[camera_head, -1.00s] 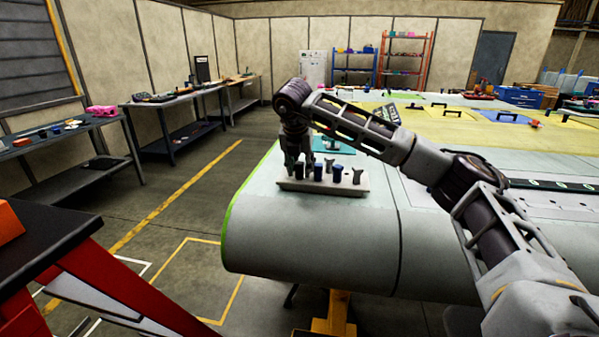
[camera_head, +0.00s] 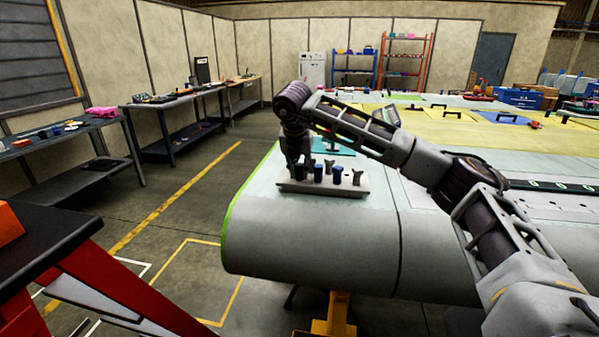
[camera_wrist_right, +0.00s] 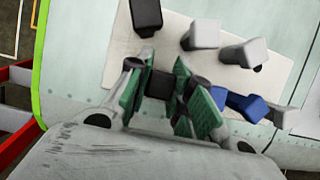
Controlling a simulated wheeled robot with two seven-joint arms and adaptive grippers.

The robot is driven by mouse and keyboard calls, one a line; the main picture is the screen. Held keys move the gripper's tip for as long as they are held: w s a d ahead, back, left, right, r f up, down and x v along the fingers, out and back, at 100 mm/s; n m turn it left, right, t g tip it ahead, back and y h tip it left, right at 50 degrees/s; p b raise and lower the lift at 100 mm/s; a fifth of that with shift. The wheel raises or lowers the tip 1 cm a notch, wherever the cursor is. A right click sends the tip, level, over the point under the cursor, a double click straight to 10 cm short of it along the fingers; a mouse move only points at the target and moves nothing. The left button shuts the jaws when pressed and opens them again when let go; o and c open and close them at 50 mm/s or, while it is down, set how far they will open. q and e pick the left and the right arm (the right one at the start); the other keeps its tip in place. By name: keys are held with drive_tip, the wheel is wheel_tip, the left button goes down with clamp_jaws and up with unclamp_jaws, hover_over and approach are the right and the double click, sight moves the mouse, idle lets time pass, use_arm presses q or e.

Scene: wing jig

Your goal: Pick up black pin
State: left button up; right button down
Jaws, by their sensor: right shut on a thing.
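My right gripper (camera_head: 299,166) is over the left part of a pale pin block (camera_head: 322,187) on the grey wing surface. In the right wrist view its green-padded fingers (camera_wrist_right: 163,88) are shut around a black pin (camera_wrist_right: 160,83). The pin's lower end is hidden, so I cannot tell whether it is clear of the block. Another black pin (camera_wrist_right: 146,14) stands beyond the fingers. My left gripper is not in view.
The block sits near the wing's rounded, green-edged left end (camera_head: 236,219). A teal mat (camera_head: 345,147) lies behind it. Dark workbenches (camera_head: 175,97) line the left wall. A red-sided table (camera_head: 112,285) is at the lower left.

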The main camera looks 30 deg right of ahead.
sight(299, 164)
drive_tip(key=shift+r, duration=0.2)
drive_tip(key=shift+r, duration=0.55)
wheel_tip(299, 164, up, 7)
drive_tip(key=shift+r, duration=0.65)
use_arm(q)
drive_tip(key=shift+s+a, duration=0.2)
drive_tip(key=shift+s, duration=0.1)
use_arm(e)
drive_tip(key=shift+r, duration=0.15)
